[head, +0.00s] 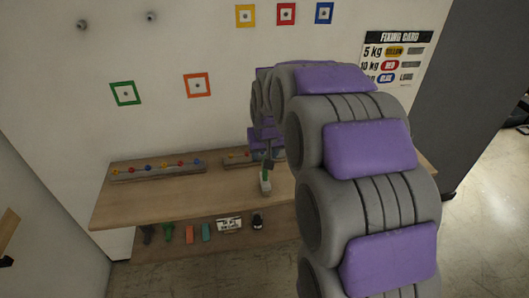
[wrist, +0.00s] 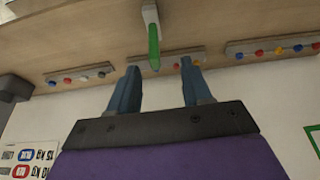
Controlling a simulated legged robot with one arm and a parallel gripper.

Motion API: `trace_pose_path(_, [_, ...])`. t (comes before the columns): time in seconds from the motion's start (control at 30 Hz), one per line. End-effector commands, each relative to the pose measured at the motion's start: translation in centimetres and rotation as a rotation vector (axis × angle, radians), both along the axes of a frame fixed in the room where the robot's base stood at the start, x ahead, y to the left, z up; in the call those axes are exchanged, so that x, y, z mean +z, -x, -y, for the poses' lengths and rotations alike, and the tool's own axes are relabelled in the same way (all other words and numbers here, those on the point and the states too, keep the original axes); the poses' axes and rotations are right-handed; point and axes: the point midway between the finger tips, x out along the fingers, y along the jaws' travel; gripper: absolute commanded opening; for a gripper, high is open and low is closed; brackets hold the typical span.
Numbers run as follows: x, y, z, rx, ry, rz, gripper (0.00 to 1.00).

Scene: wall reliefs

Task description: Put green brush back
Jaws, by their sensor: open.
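The green brush (head: 265,174) is near the front of the wooden table, with a pale block-like part (head: 265,187) below it. I cannot tell whether that part is a holder or belongs to the brush. In the wrist view the green brush (wrist: 153,42) points toward my gripper, its tip appearing between the fingertips. My gripper (wrist: 160,66) is open, its two blue fingers apart with nothing held. In the head view my gripper (head: 268,162) is just above or behind the brush, partly hidden by my arm.
Rails with coloured knobs (head: 158,168) lie along the table's back. A lower shelf (head: 180,247) holds a green item (head: 168,232), an orange item (head: 190,234), a teal item (head: 206,232) and a dark bottle (head: 257,221). Coloured square frames (head: 125,93) hang on the wall. The left tabletop (head: 150,205) is clear.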

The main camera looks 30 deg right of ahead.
Motion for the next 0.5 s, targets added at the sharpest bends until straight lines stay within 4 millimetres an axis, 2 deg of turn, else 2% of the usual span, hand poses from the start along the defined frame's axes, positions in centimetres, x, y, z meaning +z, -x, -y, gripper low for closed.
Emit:
trace_pose_path(0.17, [0.6, 6.6, -4.7, 0.063, -0.023, -0.098, 0.49])
trace_pose_path(0.3, [0.5, 13.9, -8.5, 0.121, -0.042, -0.211, 0.49])
trace_pose_path(0.5, [-0.1, 24.3, -12.2, 0.197, -0.061, -0.365, 0.49])
